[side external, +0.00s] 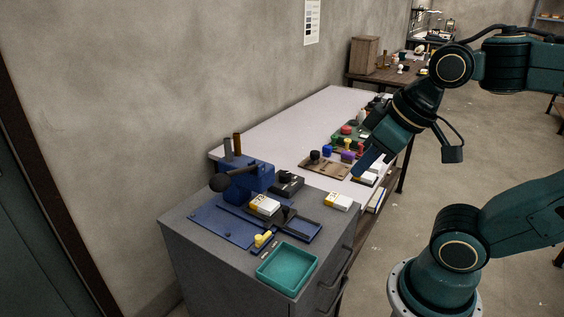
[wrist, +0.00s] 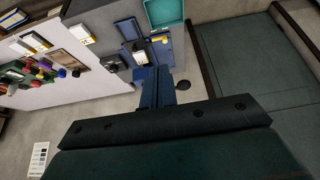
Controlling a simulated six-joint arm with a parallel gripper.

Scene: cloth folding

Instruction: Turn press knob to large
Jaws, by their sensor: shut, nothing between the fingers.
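The blue press (side external: 252,178) stands on the grey cabinet, with a black ball-ended lever (side external: 220,182) reaching left. A small yellow knob (side external: 262,239) sits at the front of its blue base plate (side external: 222,224); its setting is too small to read. A white and yellow box (side external: 264,205) lies on the base plate. My gripper (side external: 366,162) is shut and empty, up over the right side of the white table, well away from the knob. In the wrist view my blue fingers (wrist: 156,88) hide part of the press area.
A teal tray (side external: 287,268) sits at the cabinet's front. A second white and yellow box (side external: 339,201) lies on the cabinet's right side. A wooden board with coloured knobs (side external: 326,166) and other items lie on the white table (side external: 275,137). The wall is behind.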

